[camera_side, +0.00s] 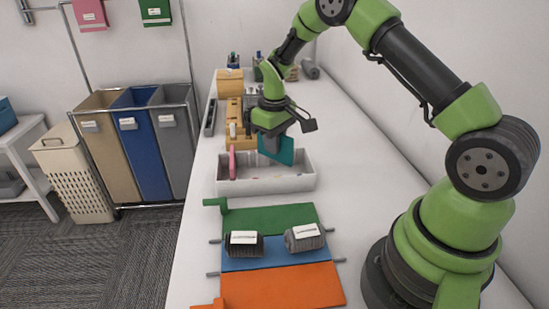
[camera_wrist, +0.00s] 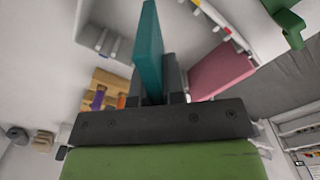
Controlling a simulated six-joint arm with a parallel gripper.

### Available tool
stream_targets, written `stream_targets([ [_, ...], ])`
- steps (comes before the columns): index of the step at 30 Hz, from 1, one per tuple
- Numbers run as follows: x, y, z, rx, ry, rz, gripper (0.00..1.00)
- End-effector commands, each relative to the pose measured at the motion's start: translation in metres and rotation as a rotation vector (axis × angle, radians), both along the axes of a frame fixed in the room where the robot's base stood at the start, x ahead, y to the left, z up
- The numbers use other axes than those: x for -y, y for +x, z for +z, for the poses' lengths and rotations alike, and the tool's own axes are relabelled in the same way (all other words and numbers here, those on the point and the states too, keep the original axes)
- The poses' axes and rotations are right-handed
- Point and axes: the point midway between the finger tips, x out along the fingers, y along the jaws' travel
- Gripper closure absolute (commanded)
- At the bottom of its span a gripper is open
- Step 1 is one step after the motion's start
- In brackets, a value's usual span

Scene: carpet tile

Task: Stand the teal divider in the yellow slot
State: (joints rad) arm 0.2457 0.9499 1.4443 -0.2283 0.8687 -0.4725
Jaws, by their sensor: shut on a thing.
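The teal divider (camera_side: 282,149) is a thin upright plate held over the white box (camera_side: 302,182). My gripper (camera_side: 270,141) is shut on it, and the lower part of the plate reaches toward the box. The wrist view also shows the teal divider (camera_wrist: 149,55) between the fingers of my gripper (camera_wrist: 160,82). A pink divider (camera_side: 232,161) stands in the left part of the box; it also shows in the wrist view (camera_wrist: 222,68). I cannot clearly make out the yellow slot. Whether the teal plate touches the box floor cannot be told.
Wooden organizers (camera_side: 236,112) stand behind the box. The table (camera_side: 345,185) right of the box is clear.

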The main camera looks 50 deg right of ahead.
Motion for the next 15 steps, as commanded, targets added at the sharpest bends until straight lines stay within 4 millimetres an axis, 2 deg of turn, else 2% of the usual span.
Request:
stream_targets([
  [3,0.0,0.001,0.024,0.004,-0.001,0.0,1.0],
  [8,0.0,0.0,0.042,0.002,0.0,-0.062,1.0],
  [15,0.0,0.0,0.053,0.001,0.0,-0.446,1.0],
])
